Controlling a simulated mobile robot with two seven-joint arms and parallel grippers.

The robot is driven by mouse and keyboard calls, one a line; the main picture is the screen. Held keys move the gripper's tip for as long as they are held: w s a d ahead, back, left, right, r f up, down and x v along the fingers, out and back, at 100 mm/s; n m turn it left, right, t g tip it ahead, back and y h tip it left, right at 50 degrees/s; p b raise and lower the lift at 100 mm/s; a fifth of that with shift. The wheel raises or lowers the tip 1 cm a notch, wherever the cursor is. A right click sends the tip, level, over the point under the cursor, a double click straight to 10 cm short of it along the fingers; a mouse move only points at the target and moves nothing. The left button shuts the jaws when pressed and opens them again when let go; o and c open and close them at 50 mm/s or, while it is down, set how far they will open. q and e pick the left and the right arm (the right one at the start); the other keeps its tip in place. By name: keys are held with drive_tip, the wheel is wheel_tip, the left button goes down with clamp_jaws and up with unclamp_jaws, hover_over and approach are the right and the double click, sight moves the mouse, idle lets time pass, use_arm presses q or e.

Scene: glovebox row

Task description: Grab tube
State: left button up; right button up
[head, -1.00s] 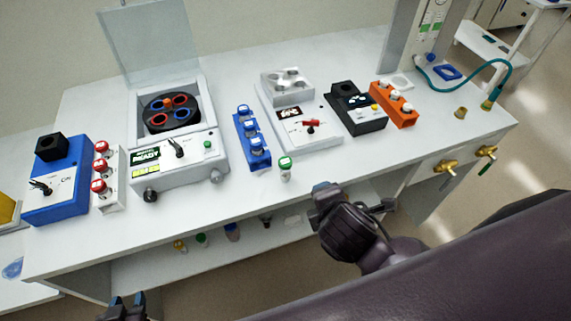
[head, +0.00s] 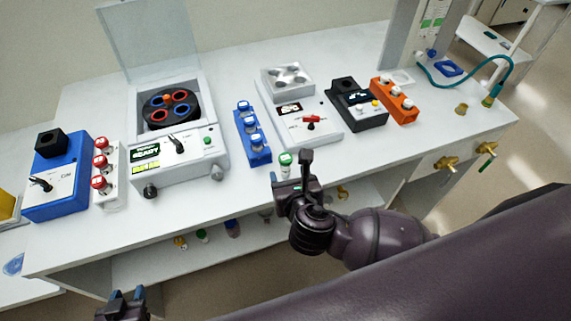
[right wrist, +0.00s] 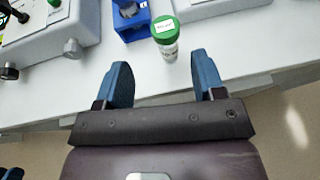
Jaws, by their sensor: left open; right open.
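A small clear tube with a green cap (head: 285,159) stands upright near the bench's front edge, just right of the blue rack. In the right wrist view the green-capped tube (right wrist: 166,38) is ahead of the fingertips, roughly between them in picture width. My right gripper (head: 290,172) is open and empty, just in front of the tube and apart from it; its two blue fingers (right wrist: 165,75) show in the right wrist view. In the head view it partly covers the tube's lower end. My left gripper (head: 127,297) is open at the bottom left, below the bench.
The blue rack (head: 260,157) with several tubes stands close left of the tube. A centrifuge (head: 190,160) with lid up, a white mixer (head: 318,128), a black device (head: 365,118) and an orange rack (head: 385,92) line the bench (head: 350,158). Red-capped tubes (head: 100,162) stand left.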

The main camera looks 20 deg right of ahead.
sight(287, 165)
drive_tip(key=x, duration=0.5)
drive_tip(key=shift+s+d+f, duration=0.1)
drive_tip(key=shift+d+f, duration=0.1)
drive_tip(key=shift+d, duration=0.2)
drive_tip(key=shift+w+f, duration=0.25)
drive_tip(key=shift+w, duration=0.3)
drive_tip(key=c, duration=0.9)
drive_tip(key=shift+r, duration=0.1)
drive_tip(key=shift+c, duration=0.2)
